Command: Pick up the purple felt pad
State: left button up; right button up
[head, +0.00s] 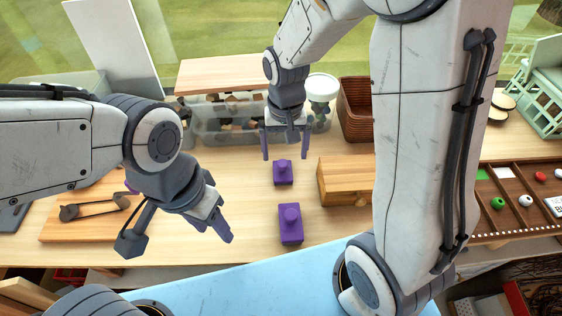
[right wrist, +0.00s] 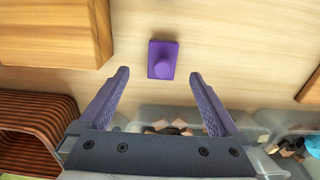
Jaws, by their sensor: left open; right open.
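Two purple blocks with a round knob on top stand on the pale wooden table; I cannot tell which is the felt pad. The smaller, farther one (head: 283,174) also shows in the right wrist view (right wrist: 163,60), and the larger one (head: 291,232) stands nearer the table's front edge. My right gripper (head: 286,154) is open and empty, just behind the farther block, its fingers apart from it. In the right wrist view the block lies beyond the open fingertips (right wrist: 158,76). My left gripper (head: 222,228) is open and empty, left of the nearer block; one finger is partly hidden.
A wooden box (head: 345,181) stands close right of the purple blocks. Behind are a clear bin (head: 225,135) of dark pieces, a white-topped jar (head: 322,88) and a brown basket (head: 356,108). A compartment tray (head: 515,205) is at right. Table is bare between left gripper and blocks.

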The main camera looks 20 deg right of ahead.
aim_at(282, 163)
jog(key=shift+f, duration=0.85)
jog(key=shift+w+f+p, duration=0.15)
jog(key=shift+f+p, duration=0.3)
jog(key=shift+f, duration=0.15)
jog(key=f, duration=0.2)
jog(key=f+p, duration=0.1)
jog(key=f, duration=0.1)
jog(key=shift+w+a+f, duration=0.1)
jog(key=shift+w+a, duration=0.05)
jog(key=shift+w, duration=0.1)
jog(key=c, duration=1.5)
